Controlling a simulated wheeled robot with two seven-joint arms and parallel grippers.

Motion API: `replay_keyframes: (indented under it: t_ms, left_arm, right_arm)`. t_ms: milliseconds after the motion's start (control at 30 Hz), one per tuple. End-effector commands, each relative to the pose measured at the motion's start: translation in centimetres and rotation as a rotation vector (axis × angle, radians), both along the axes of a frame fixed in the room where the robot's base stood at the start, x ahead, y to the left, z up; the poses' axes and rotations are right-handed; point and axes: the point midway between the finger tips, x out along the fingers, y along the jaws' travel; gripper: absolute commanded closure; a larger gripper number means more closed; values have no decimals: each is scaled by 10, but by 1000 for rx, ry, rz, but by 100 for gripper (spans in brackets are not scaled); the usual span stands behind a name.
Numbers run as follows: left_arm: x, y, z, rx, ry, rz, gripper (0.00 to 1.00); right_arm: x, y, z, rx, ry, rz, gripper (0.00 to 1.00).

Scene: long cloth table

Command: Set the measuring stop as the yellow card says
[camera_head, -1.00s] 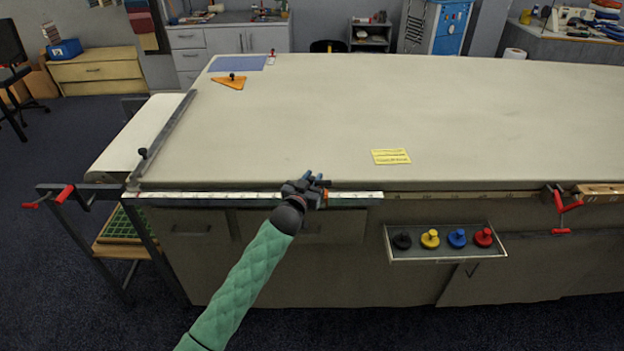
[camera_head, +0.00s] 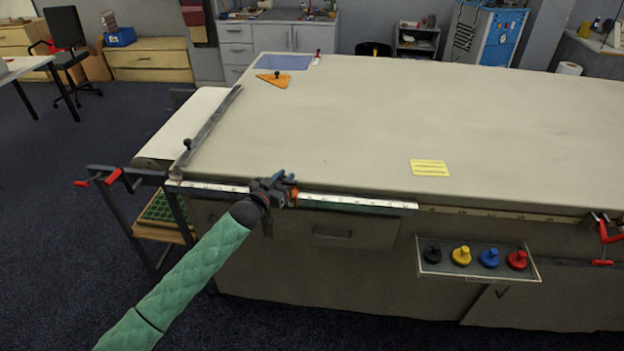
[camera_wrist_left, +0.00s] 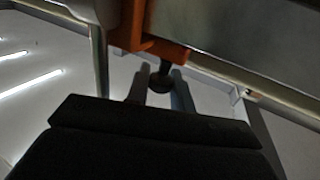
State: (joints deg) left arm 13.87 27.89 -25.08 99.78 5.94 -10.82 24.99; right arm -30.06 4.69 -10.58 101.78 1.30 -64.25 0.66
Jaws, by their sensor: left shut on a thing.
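The measuring stop (camera_head: 293,197) is a small orange piece on the white scale rail (camera_head: 345,203) along the table's front edge, near the middle of that rail. My left gripper (camera_head: 277,187) is at the stop and partly hides it. In the left wrist view the orange stop (camera_wrist_left: 160,48) has a dark knob (camera_wrist_left: 160,82) below it, and my left gripper's fingers are shut on this knob. The yellow card (camera_head: 430,168) lies flat on the table; its printed lines are too small to read. My right gripper is not in view.
A tray (camera_head: 475,272) with black, yellow, blue and red knobbed pieces hangs at the table front. Red clamps (camera_head: 604,238) sit at the right edge. A long metal bar (camera_head: 210,130) and an orange triangle (camera_head: 272,80) lie on the left. The tabletop is mostly clear.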

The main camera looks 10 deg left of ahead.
Motion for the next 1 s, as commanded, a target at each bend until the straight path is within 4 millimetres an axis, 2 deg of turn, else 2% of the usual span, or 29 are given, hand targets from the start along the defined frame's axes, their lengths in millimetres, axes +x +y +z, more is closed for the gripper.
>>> replay_keyframes:
  t_ms: [33,200,400,600,967,1000]
  left_arm:
    - [0,17,-1,5,1,2,100]
    - [0,55,-1,4,1,1,100]
    - [0,84,-1,0,1,0,100]
    - [0,96,-1,-1,1,0,100]
    - [0,97,-1,-1,0,0,100]
    - [0,97,-1,-1,0,0,75]
  right_arm:
    - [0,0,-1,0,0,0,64]
    - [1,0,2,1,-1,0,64]
    - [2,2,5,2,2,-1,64]
    - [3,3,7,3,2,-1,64]
    - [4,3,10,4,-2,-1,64]
    - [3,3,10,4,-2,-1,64]
